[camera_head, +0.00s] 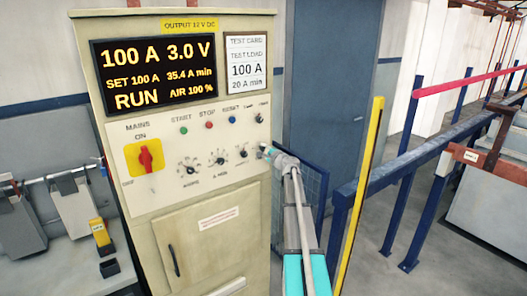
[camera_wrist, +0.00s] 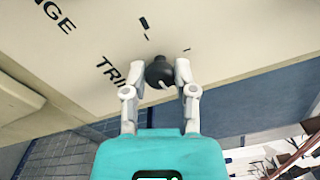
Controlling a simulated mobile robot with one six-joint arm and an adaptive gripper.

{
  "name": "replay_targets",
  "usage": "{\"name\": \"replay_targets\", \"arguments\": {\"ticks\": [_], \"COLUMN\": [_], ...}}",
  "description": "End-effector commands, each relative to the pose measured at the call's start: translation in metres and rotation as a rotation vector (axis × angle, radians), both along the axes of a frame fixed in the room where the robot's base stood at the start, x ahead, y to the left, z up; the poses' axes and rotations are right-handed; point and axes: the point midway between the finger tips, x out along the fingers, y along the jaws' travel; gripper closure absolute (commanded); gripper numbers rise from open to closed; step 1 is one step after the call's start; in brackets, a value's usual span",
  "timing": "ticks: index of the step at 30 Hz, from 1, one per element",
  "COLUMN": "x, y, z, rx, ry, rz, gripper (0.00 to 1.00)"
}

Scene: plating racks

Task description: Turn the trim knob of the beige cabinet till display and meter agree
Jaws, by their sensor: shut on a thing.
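The beige cabinet (camera_head: 220,245) stands upright in front of me. Its display (camera_head: 155,70) reads 100 A, 3.0 V, SET 100 A, 35.4 A min, RUN and AIR 100 %. The trim knob (camera_wrist: 159,72) is small, round and black with a pale pointer line. It sits beside the partly hidden TRIM lettering in the wrist view. My gripper (camera_wrist: 160,75) is shut on the knob, one finger on each side. In the head view my gripper (camera_head: 266,150) reaches the panel's right edge and hides the knob. A small yellow device (camera_head: 99,230), possibly the meter, stands at the left; its reading is too small to tell.
A test card (camera_head: 246,66) on the cabinet reads TEST LOAD 100 A, 20 A min. A red mains switch (camera_head: 146,157) and other knobs (camera_head: 188,167) share the panel. A yellow post (camera_head: 360,190) and blue railing (camera_head: 415,165) stand right of my arm.

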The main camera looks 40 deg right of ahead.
Motion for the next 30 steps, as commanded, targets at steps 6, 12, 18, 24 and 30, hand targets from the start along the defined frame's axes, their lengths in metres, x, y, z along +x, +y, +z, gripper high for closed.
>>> {"name": "replay_targets", "arguments": {"ticks": [6,12,18,24,30], "x": [0.0,0.0,0.0,-0.001,-0.012], "y": [0.0,0.0,0.0,0.0,0.001], "z": [0.0,0.0,0.0,0.0,0.0], "rx": [-0.001,-0.002,-0.002,-0.002,-0.002], "ry": [0.0,0.0,0.0,0.0,0.0], "rz": [-0.001,-0.001,0.0,0.0,-0.001], "gripper": [1.0,0.3,0.3,0.3,0.3]}}
